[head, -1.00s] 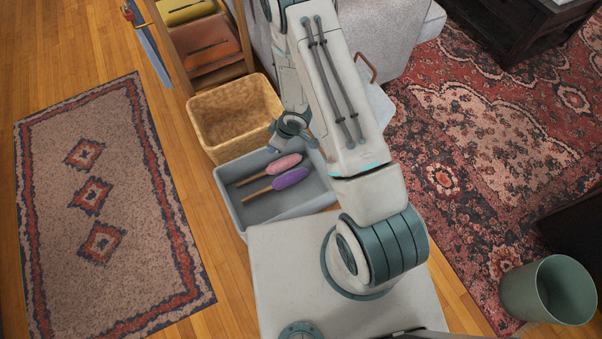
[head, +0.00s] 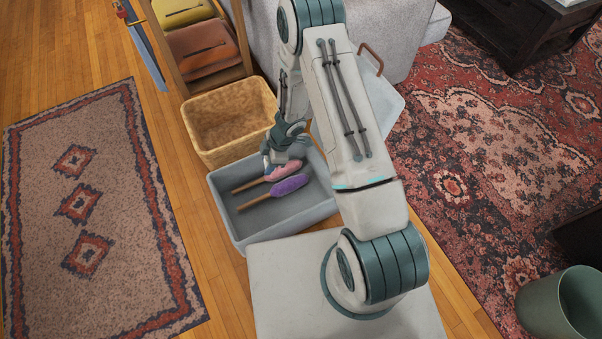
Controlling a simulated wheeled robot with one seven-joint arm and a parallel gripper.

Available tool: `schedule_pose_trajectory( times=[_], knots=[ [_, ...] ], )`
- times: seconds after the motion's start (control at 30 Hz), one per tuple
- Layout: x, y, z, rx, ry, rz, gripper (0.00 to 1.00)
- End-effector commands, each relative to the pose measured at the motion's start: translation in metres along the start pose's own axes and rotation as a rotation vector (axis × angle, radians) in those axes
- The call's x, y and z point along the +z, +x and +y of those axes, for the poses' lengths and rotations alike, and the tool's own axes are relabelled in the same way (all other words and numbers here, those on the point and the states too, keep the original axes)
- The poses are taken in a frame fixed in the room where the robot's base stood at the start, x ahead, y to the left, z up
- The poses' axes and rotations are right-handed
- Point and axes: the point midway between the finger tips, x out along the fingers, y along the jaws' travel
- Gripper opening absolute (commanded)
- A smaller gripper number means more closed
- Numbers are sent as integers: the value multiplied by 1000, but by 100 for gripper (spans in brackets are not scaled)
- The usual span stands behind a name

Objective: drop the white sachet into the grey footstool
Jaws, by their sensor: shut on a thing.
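The open grey box (head: 240,229), which seems to be the grey footstool, stands on the wood floor against my base. In it lie a pink duster (head: 284,170) and a purple duster (head: 289,185), both with wooden handles.
A woven tan basket (head: 203,148) stands just behind the box. Beyond it are a wooden rack with yellow and brown pouches (head: 207,48) and a grey sofa (head: 405,40). A patterned rug (head: 100,230) lies left; a green bin (head: 560,300) stands at right.

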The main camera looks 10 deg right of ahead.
Motion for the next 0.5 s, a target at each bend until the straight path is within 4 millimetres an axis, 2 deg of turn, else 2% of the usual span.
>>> schedule_pose_trajectory(
  times=[0.03,0.3,0.5],
  knots=[
    [4,8,0,0,0,0,16],
    [14,33,0,2,0,0,16],
    [19,46,0,1,-1,0,16]
  ],
)
